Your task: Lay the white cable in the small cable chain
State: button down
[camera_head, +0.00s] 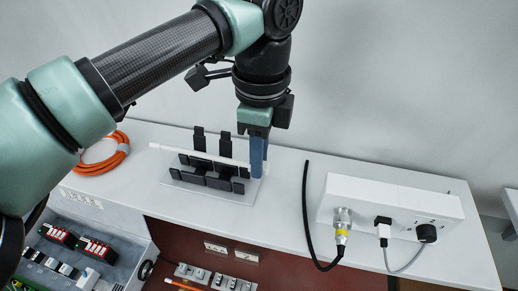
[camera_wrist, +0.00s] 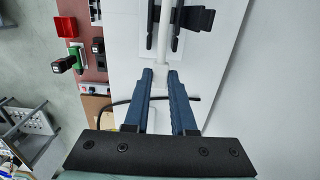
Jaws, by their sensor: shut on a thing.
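The white cable (camera_head: 172,149) is a straight, rod-like length that runs left to right along the small cable chain (camera_head: 218,181). The chain is black, with tall upright flaps at the back and lower parts in front, on a pale plate (camera_head: 240,197). My gripper (camera_head: 258,157), with blue fingers, is shut on the cable at the chain's right end. In the wrist view the fingertips (camera_wrist: 161,74) close around the cable (camera_wrist: 166,42), which runs on between the black chain parts (camera_wrist: 193,18). I cannot tell whether the cable rests on the chain floor or sits above it.
A coiled orange cable (camera_head: 106,157) lies on the white bench at left. A black cable (camera_head: 306,211) and a white socket box (camera_head: 390,207) with plugs stand at right. An open grey electrical box (camera_head: 75,252) is at lower left. Bare bench lies between chain and black cable.

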jog(key=shift+f+b, duration=1.95)
jog(key=shift+f, duration=0.55)
jog(key=c, duration=0.7)
grip_release()
jog(key=shift+o, duration=0.2)
jog(key=shift+r, duration=0.1)
notch_tip(320, 180, up, 13)
jog(key=b, duration=0.3)
jog(key=shift+d, duration=0.1)
